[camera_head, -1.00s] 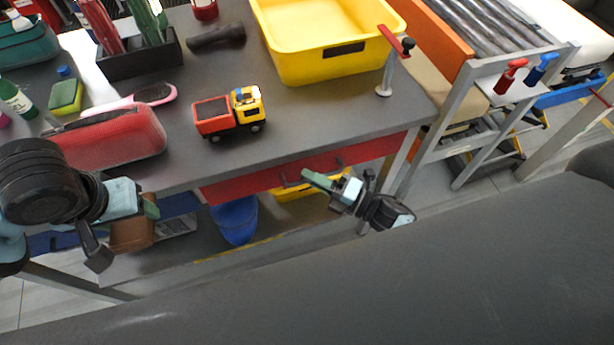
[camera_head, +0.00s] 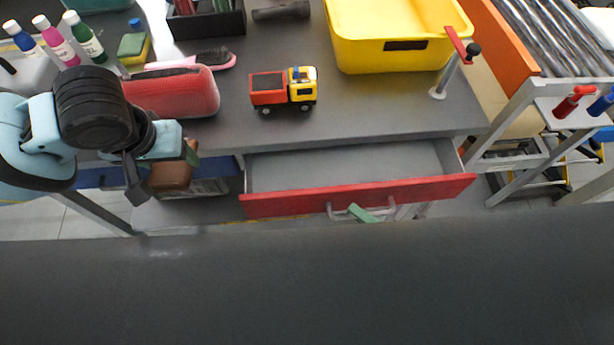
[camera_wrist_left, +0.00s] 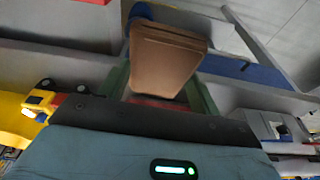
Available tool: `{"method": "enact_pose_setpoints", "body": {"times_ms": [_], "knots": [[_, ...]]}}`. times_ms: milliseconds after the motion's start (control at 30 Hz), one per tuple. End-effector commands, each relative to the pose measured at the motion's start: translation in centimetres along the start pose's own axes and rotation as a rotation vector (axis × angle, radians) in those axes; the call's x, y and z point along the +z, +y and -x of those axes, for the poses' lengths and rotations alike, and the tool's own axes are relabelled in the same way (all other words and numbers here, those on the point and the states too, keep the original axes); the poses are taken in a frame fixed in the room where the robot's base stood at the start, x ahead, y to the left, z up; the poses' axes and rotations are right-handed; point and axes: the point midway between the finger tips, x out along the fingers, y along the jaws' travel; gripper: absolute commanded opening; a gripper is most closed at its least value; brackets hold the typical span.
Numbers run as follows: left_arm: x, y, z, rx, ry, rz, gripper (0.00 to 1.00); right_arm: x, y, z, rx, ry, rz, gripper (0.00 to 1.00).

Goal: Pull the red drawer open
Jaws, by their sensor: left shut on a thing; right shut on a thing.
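The red drawer (camera_head: 290,204) under the grey workbench is pulled open, and its grey inside is empty where it shows. My right gripper (camera_head: 358,212) is at the drawer's light bar handle (camera_head: 383,211), shut on it. Only a green fingertip shows; the rest is hidden behind the dark shape in the foreground. My left gripper (camera_head: 188,158) is at the bench's front left, left of the drawer. It is shut on a brown block-like object (camera_head: 170,177), which shows between its green fingers in the left wrist view (camera_wrist_left: 165,60).
On the bench stand a toy truck (camera_head: 285,89), a red case (camera_head: 180,93), a yellow bin (camera_head: 400,50) and several bottles (camera_head: 60,42). A post with a red lever (camera_head: 455,45) stands at the bench's right corner. A roller conveyor (camera_head: 560,35) is at the right.

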Motion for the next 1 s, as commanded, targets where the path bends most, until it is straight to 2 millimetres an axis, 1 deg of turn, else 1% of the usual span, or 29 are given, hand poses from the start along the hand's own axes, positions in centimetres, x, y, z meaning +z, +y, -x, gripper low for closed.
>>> {"method": "enact_pose_setpoints", "body": {"times_ms": [33,200,400,600,900,933,1000], "knots": [[-0.1,0.0,0.2,0.0,0.003,0.0,0.39,-1.1,0.2,1.0,-0.002,0.001,-0.003,0.0],[-0.1,0.0,0.3,0.0,0.005,0.0,0.39,-3.5,0.9,3.5,-0.001,0.001,-0.003,0.0],[-0.1,0.0,0.3,0.0,0.005,0.0,0.39,-5.2,1.4,5.2,0.001,0.001,-0.001,0.0],[-0.1,0.0,0.4,0.0,0.005,0.0,0.39,-5.7,1.5,5.7,0.002,0.002,0.001,0.0],[-0.1,0.0,0.4,0.0,0.005,0.0,0.39,-5.7,1.5,5.7,0.002,0.002,0.002,0.0],[-0.1,0.0,0.4,0.0,0.005,0.0,0.39,-5.7,1.5,5.7,0.002,0.002,0.002,0.15],[-0.1,0.0,0.4,0.0,0.005,0.0,0.39,-5.7,1.5,5.7,0.001,0.002,0.002,0.24]]}}
